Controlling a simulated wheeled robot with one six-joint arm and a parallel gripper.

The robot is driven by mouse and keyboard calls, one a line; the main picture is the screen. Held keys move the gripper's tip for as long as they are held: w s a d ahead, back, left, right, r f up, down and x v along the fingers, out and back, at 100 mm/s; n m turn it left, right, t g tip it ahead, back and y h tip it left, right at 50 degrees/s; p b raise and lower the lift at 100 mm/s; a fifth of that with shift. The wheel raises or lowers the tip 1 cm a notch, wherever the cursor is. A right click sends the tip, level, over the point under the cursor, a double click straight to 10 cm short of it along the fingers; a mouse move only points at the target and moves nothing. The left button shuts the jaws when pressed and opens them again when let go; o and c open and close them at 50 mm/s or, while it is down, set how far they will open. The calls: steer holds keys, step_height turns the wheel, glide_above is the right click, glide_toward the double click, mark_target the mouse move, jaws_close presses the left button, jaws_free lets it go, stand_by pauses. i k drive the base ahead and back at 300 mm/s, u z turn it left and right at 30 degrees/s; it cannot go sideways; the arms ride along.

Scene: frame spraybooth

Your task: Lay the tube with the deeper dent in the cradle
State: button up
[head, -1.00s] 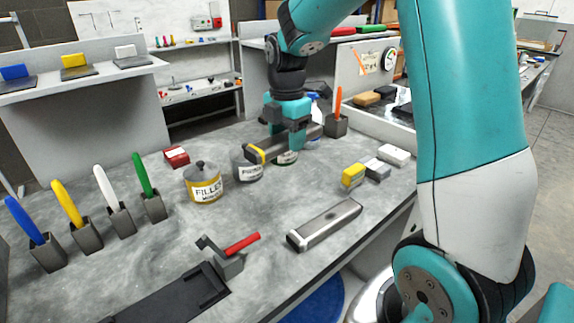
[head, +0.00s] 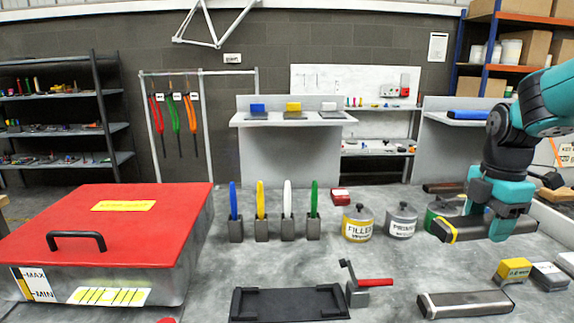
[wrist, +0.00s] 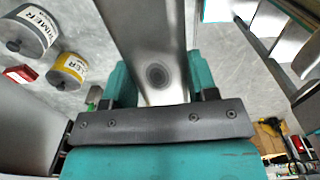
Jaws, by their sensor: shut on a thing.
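My gripper (head: 490,222) is shut on a grey metal tube (head: 468,232) with a yellow band near its left end. It holds the tube roughly level above the bench, in front of a green-marked can. In the wrist view the held tube (wrist: 140,30) runs away from the jaws, with a round dent with dark rings (wrist: 157,76) on its face. A second metal tube (head: 466,304) lies on the bench at the front right; no dent can be made out on it. The black cradle (head: 290,303) lies empty at front centre, with a red-handled clamp (head: 360,285) at its right end.
Filler (head: 358,224) and primer (head: 402,222) cans stand left of the held tube. Several coloured tools in grey holders (head: 262,230) stand behind the cradle. A red-lidded box (head: 110,230) fills the left. Yellow and grey blocks (head: 513,271) sit at right.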

mark_target(289, 303)
steer(key=k, duration=1.1)
